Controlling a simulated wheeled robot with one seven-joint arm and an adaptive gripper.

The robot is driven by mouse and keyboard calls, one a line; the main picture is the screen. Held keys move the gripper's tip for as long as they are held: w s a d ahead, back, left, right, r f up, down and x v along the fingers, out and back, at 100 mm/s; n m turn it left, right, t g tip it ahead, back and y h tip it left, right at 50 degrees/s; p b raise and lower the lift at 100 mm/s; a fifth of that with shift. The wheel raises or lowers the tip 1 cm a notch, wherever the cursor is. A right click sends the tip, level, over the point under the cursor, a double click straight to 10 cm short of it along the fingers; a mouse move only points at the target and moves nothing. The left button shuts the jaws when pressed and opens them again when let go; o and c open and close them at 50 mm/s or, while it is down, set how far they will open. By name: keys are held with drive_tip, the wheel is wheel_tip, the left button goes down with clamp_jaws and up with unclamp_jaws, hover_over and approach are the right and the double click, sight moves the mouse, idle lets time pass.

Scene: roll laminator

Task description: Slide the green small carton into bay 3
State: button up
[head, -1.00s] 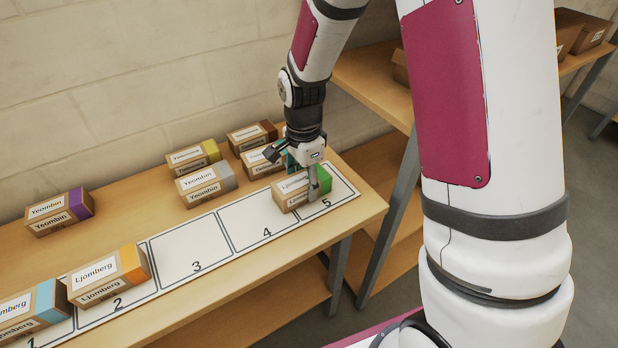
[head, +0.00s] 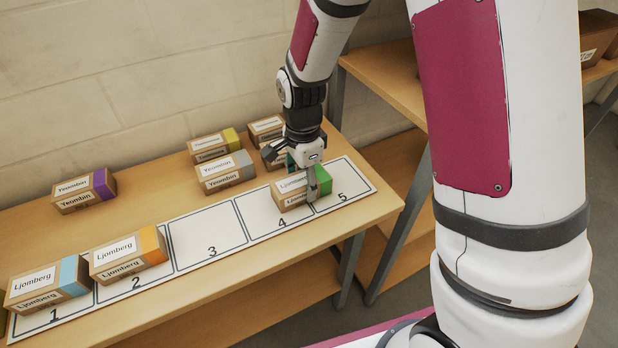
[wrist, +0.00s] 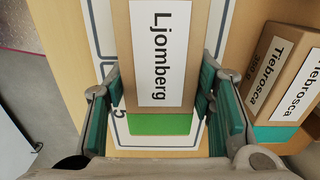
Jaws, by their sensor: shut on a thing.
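The green small carton (head: 294,191) is a brown box with a green end and a white "Ljomberg" label. It lies on the numbered strip across the line between bays 4 and 5, mostly over bay 4. My gripper (head: 296,172) is shut on it, one finger on each long side. In the wrist view the carton (wrist: 156,60) sits between the fingers, green end towards the palm. Whether it touches the strip is unclear. Bay 3 (head: 211,235) is empty, left of bay 4.
An orange-ended carton (head: 128,256) stands in bay 2 and a blue-ended one (head: 47,287) in bay 1. Behind the strip stand purple-ended (head: 84,192), grey-ended (head: 223,173) and yellow-ended (head: 212,146) cartons. A teal-ended carton (wrist: 285,75) lies close beside my gripper.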

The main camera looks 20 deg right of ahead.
drive_tip(key=shift+s+a+p, duration=0.8)
drive_tip(key=shift+s+a, duration=0.05)
drive_tip(key=shift+a, duration=2.8)
drive_tip(key=shift+s+a+p, duration=0.8)
drive_tip(key=shift+a, duration=2.85)
drive_tip(key=shift+s+a+p, duration=0.8)
drive_tip(key=shift+s+a, duration=0.05)
drive_tip(key=shift+a, duration=2.8)
drive_tip(key=o, duration=1.8)
drive_tip(key=shift+r, duration=0.1)
drive_tip(key=shift+r+p, duration=2.2)
drive_tip(key=shift+r, duration=0.7)
